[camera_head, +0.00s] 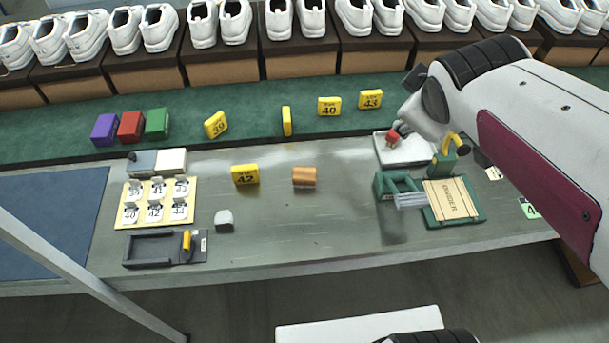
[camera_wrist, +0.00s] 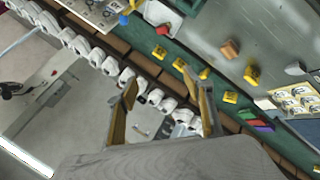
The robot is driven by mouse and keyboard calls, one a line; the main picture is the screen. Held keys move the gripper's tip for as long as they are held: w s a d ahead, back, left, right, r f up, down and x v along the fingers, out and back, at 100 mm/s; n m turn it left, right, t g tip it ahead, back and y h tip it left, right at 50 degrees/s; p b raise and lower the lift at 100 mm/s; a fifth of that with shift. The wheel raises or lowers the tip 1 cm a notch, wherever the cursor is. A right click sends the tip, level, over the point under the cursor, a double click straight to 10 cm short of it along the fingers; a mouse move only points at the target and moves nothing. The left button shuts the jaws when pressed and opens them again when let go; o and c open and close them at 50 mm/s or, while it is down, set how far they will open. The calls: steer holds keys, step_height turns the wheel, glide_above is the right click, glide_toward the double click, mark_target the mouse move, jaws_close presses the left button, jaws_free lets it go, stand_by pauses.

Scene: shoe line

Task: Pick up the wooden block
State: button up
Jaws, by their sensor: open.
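The wooden block (camera_head: 304,177) is a small orange-brown block standing alone on the grey table, right of the yellow 42 block (camera_head: 245,174). It also shows in the wrist view (camera_wrist: 230,48), at upper right, well away from the fingers. My gripper (camera_wrist: 167,88) is open, with its two fingers apart and nothing between them. The row of shoes lies in the background beyond the fingers. In the head view my arm comes in from the right; I cannot make out the fingers clearly there.
Several yellow numbered blocks (camera_head: 329,106) and the purple (camera_head: 105,130), red (camera_head: 131,126) and green (camera_head: 157,123) boxes stand on the green strip. A white tray (camera_head: 415,150) and a green fixture (camera_head: 470,212) are right. A black holder (camera_head: 150,262) is front left. Table around the block is clear.

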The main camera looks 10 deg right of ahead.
steer(key=w+d+n+t+y, duration=0.1)
steer(key=w+n+t, duration=0.2)
steer(key=w+n, duration=1.1)
steer(key=w+a+f+n+y, duration=0.4)
steer(key=w+f+n, duration=0.3)
steer(key=w+n, duration=0.3)
steer(key=n+g+y, duration=0.9)
steer(key=n+y, duration=0.2)
steer(key=n, duration=0.9)
glide_above(311, 172)
steer(key=d, duration=0.3)
step_height(311, 172, down, 22)
steer(key=shift+s, duration=0.35)
steer(key=shift+f, duration=2.85)
